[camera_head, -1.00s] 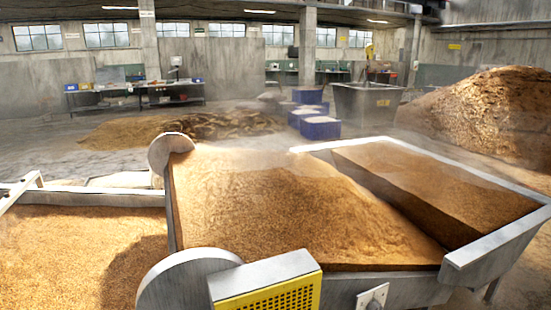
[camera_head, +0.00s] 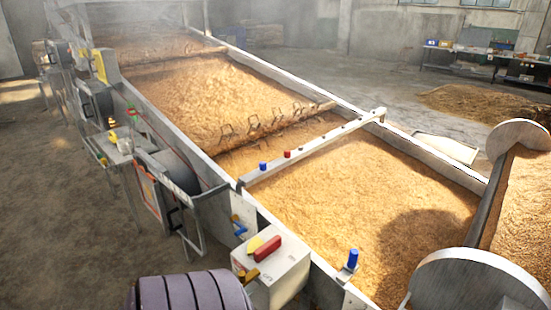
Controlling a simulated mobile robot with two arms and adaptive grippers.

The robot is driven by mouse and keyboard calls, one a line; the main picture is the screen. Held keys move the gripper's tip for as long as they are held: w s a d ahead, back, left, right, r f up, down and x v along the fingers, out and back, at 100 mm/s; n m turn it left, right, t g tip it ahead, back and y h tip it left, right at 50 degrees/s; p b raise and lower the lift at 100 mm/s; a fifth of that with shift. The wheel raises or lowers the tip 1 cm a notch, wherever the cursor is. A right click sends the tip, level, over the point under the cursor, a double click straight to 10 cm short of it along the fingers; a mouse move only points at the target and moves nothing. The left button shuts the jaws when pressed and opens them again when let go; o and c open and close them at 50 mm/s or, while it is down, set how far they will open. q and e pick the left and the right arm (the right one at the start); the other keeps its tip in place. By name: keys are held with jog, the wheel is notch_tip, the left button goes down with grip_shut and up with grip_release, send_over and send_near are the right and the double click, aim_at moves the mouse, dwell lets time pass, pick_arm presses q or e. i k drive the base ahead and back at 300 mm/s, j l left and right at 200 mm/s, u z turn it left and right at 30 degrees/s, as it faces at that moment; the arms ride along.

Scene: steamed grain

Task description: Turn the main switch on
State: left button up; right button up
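Neither of my grippers is in view. A pale box (camera_head: 285,270) with a red handle (camera_head: 267,249) and a yellow part beside it is fixed to the near side of the long grain trough. No readable label marks it as the main switch, and I cannot tell whether it is on or off.
The long trough (camera_head: 222,190) holds grain and a toothed shaft (camera_head: 255,128). A crossbar (camera_head: 325,138) carries a blue and a red knob. A ribbed grey cylinder (camera_head: 190,292) is at the bottom. The floor (camera_head: 50,220) on the left is clear.

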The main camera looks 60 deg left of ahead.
aim_at(261, 250)
jog(key=u, duration=2.2)
